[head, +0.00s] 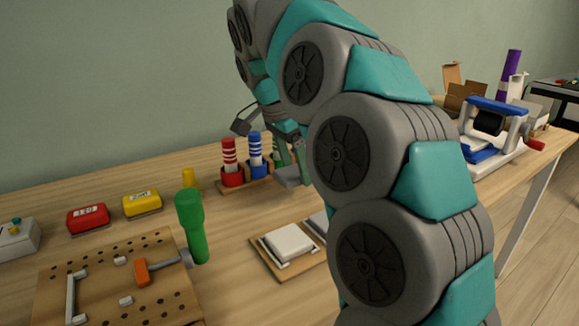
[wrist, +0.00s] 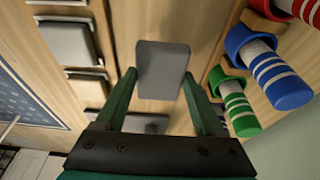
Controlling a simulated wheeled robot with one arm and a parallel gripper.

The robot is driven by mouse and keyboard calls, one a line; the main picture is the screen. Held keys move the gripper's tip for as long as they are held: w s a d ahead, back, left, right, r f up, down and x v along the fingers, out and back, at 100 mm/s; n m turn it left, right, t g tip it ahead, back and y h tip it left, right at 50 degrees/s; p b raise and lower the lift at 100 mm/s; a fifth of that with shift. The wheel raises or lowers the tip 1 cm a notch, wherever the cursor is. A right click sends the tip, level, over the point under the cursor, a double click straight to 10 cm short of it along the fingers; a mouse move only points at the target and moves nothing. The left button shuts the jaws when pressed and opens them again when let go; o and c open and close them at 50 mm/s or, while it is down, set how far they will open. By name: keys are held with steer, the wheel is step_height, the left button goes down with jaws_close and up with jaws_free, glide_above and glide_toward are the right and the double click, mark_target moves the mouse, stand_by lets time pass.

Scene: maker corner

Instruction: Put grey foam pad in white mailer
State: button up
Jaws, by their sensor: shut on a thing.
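The grey foam pad (wrist: 163,62) is a flat grey block between the tips of my gripper (wrist: 159,78) in the wrist view, held above the wooden table. In the head view my gripper (head: 292,155) is partly hidden by my arm. The grey pad (head: 287,178) shows low beside the striped tubes there. A white upright flap (head: 517,87) among open cardboard at the far right may be the white mailer, but I cannot tell for sure. My gripper is far to its left.
A wooden holder with red (head: 231,165) and blue (head: 256,157) striped tubes stands close to my gripper. A white pad (head: 289,243) lies on a board in front.

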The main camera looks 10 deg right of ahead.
steer(key=s+d, duration=0.1)
steer(key=s, duration=0.3)
steer(key=s+d+b, duration=0.1)
steer(key=s+d, duration=0.1)
steer(key=s, duration=0.2)
steer(key=s+d+r+b, duration=0.1)
steer(key=s, duration=0.3)
steer(key=shift+s+d+r, duration=0.1)
steer(key=shift+s+d, duration=0.25)
steer(key=shift+d, duration=0.1)
